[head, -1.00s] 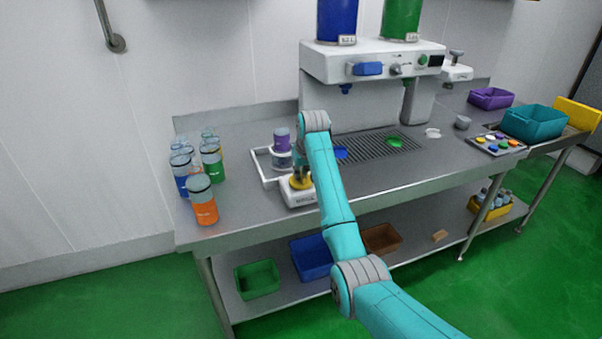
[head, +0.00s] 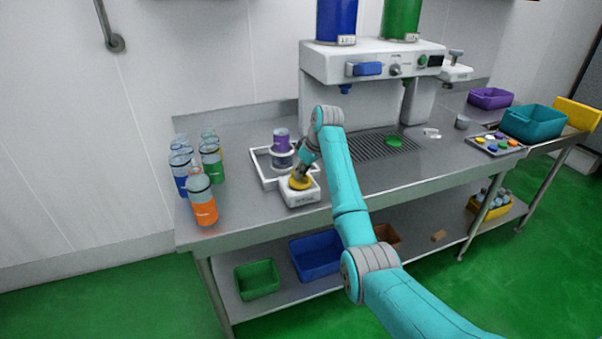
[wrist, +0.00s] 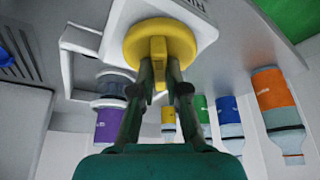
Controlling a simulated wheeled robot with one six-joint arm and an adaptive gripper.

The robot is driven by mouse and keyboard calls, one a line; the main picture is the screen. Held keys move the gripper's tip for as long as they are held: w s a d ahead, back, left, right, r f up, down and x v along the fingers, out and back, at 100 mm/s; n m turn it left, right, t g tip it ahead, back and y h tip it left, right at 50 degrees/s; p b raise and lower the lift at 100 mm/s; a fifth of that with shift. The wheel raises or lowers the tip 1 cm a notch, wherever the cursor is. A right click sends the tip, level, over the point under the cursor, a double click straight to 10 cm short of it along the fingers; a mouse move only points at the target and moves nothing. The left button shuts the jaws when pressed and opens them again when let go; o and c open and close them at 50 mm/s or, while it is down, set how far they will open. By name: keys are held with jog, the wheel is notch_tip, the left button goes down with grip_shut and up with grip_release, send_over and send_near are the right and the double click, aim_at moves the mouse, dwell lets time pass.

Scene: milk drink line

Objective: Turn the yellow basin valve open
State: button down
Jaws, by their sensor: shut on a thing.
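The yellow basin valve (head: 299,183) is a round knob on a small white block (head: 302,196) at the front left of the steel counter. In the wrist view the yellow valve (wrist: 140,42) shows as a disc with a raised bar across it. My gripper (head: 303,170) reaches down to the valve at a slant from the upper right. In the wrist view my gripper (wrist: 159,78) has its two fingers closed on the bar, one on each side.
Several bottles, one of them orange (head: 202,205), stand left of the basin. The white dispensing machine (head: 375,62) stands behind, with a drain grate (head: 372,146) before it. A tray of coloured pieces (head: 497,144) and a teal bin (head: 534,121) are at right. The counter front is clear.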

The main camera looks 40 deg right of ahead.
jog(key=n+y, duration=0.1)
jog(key=n, duration=0.1)
jog(key=n+g, duration=0.1)
jog(key=n, duration=0.2)
jog(key=shift+d+n+y, duration=0.1)
jog(key=shift+n+y, duration=0.2)
jog(key=shift+y, duration=0.1)
jog(key=n+g, duration=0.1)
jog(key=n, duration=0.1)
jog(key=n+g+y, duration=0.1)
jog(key=n, duration=0.2)
jog(key=shift+w+n, duration=0.15)
jog(key=shift+n, duration=0.15)
jog(key=c, duration=1.2)
grip_release()
jog(key=shift+d, duration=0.1)
jog(key=v, duration=1.2)
jog(key=shift+w, duration=0.1)
